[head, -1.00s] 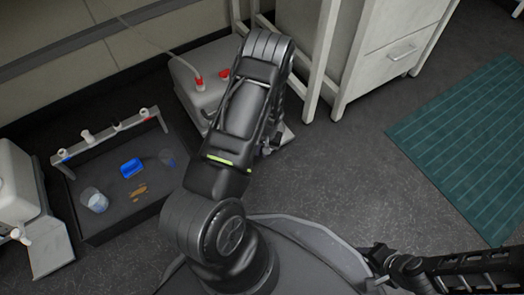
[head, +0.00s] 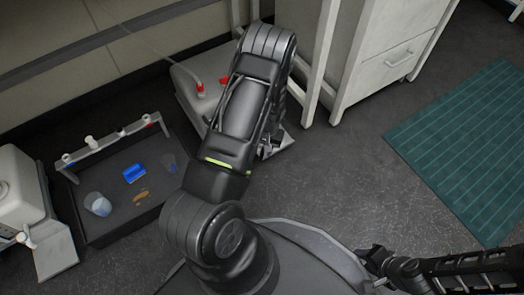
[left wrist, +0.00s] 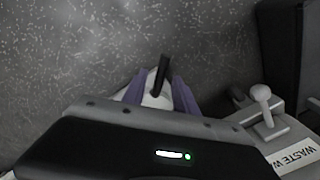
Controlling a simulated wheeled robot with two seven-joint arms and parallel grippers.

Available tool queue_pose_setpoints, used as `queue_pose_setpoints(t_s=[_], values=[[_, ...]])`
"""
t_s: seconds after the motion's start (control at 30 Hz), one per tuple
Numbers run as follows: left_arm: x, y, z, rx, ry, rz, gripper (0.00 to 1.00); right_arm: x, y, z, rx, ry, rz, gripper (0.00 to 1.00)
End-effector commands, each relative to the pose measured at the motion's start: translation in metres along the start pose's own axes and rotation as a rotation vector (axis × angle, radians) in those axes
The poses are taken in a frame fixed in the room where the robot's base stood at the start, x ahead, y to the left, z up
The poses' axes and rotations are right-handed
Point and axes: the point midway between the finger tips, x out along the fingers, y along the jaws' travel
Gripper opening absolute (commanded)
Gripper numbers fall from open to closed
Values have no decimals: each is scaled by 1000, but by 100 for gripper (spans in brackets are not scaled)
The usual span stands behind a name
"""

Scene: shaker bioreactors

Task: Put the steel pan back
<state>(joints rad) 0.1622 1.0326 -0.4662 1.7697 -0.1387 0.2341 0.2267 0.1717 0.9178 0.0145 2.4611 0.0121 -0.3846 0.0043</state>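My left gripper (left wrist: 158,88) shows in the left wrist view as two purple-grey fingers that stand apart, low above the speckled floor. Between and behind them is a pale piece (left wrist: 150,98) with a thin black upright bar (left wrist: 161,72). The black wrist housing hides its lower part, and I cannot tell whether it is the steel pan. In the head view my left arm covers most of this gripper. A small bright metallic part shows beside the arm (head: 274,143). My right gripper (head: 369,268) is at the lower right, small and dark, with its fingers unclear.
A grey box (head: 195,90) with red caps stands behind my left arm. A plate labelled "WASTE" (left wrist: 302,156) with a grey knob (left wrist: 262,93) lies right of the fingers. A dark tray (head: 108,222) holds cups and a blue piece. A white cabinet (head: 385,60) and green mat (head: 470,150) stand right.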

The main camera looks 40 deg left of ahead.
Motion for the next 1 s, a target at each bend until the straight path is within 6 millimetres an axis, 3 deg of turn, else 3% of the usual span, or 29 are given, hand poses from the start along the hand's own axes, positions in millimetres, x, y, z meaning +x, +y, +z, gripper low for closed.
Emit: queue_pose_setpoints(t_s=[0.03,0.1,0.3,1.0], values=[[-19,0,-1,1,2,1,35,-11,-4,0,-1,-1,1,36],[-34,0,-1,1,2,1,35,-17,-6,1,-2,-2,3,36],[-63,0,-1,0,1,0,35,-28,-10,3,-3,-5,5,36],[-70,0,0,0,0,0,35,-29,-11,4,-4,-4,6,36]])
